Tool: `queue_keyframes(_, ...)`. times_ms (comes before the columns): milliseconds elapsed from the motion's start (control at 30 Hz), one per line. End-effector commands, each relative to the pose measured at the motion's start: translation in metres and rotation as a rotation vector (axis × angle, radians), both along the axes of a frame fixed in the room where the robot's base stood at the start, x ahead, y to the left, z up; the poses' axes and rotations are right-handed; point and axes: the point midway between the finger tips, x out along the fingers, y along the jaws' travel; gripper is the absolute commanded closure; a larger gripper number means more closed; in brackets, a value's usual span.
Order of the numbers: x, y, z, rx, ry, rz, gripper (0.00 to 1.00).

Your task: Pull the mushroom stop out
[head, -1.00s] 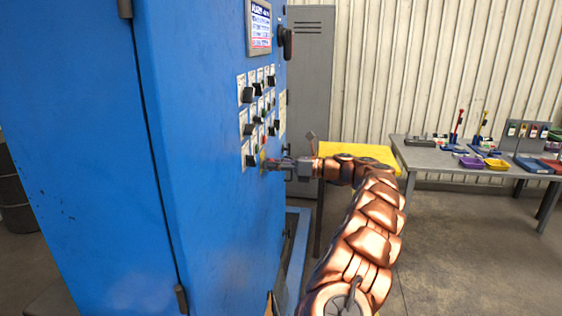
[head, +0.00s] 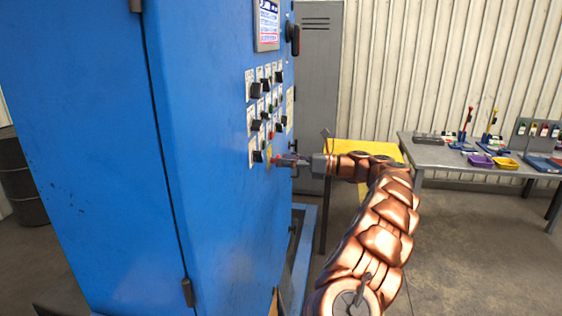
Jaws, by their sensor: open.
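The red mushroom stop (head: 274,158) is on a yellow plate, low on the control panel of the blue cabinet. It is small in the head view, and my fingers partly hide it. My gripper (head: 281,160) reaches in from the right, with its fingertips at the stop. The fingers are open. I cannot tell whether they touch the stop or how far it stands out.
Several black knobs (head: 256,90) sit close by on the blue cabinet (head: 215,200). A display (head: 267,24) and a dark handle (head: 294,38) are above. A yellow-topped table (head: 345,147) stands behind my wrist. A grey workbench (head: 440,152) with trays is at right.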

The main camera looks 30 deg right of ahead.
Motion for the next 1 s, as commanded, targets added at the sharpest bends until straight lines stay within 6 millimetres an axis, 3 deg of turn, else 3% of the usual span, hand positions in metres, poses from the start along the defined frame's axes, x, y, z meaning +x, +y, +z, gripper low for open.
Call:
queue_keyframes(433, -0.056, -0.060, -0.002, 0.001, 0.004, -0.005, 0.32)
queue_keyframes(633, -0.067, -0.071, -0.001, 0.000, 0.001, 0.000, 0.32)
queue_keyframes(1000, -0.069, -0.072, 0.000, -0.001, 0.001, 0.001, 0.32)
